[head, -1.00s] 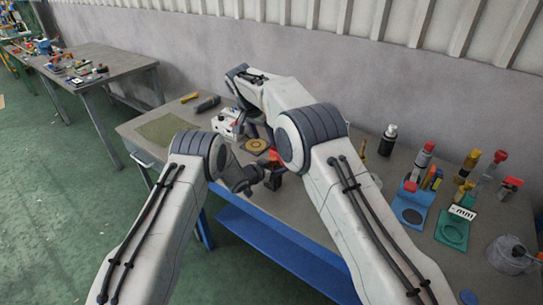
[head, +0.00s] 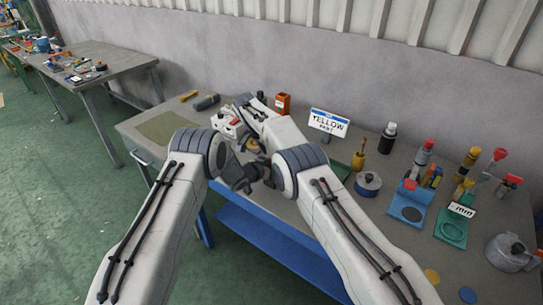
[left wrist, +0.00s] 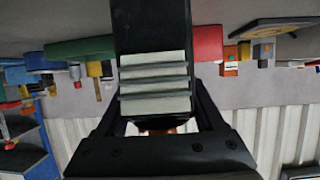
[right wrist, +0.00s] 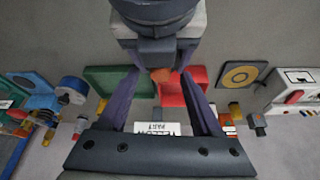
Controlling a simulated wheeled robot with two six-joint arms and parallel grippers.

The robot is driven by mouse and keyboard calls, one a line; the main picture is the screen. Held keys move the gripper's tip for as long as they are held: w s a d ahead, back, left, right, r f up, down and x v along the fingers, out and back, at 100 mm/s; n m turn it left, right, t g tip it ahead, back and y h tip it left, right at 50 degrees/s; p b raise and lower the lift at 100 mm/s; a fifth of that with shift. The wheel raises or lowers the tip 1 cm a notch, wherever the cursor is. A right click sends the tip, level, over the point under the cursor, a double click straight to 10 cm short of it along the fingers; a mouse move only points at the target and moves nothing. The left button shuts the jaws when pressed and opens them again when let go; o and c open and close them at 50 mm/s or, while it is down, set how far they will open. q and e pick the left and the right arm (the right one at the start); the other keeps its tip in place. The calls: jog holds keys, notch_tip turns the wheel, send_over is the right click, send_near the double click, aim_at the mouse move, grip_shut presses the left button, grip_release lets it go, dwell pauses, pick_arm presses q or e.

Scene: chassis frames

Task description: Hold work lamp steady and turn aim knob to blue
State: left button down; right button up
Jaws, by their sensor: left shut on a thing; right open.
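My left gripper (head: 247,180) is shut on a dark body I take to be the work lamp (left wrist: 150,25), in the left wrist view. This body has a pale ribbed face, and a reddish part shows at its lower end between the fingers. In the head view the lamp is hidden by my arms. My right gripper (right wrist: 166,68) is open. A small orange-red part (right wrist: 162,74), possibly the aim knob, shows between its fingertips under a dark block; contact cannot be told. No blue mark on the knob can be made out.
A sign reading YELLOW (head: 328,122), an orange box (head: 283,103) and a lidded pot (head: 368,185) stand beyond my right arm. A red tray (right wrist: 195,82) and a green tray (right wrist: 105,82) lie near. Blue and green holders (head: 410,210) stand at right.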

jog(key=shift+x, duration=0.85)
grip_shut()
jog(key=shift+r, duration=0.1)
jog(key=shift+n, duration=0.7)
grip_release()
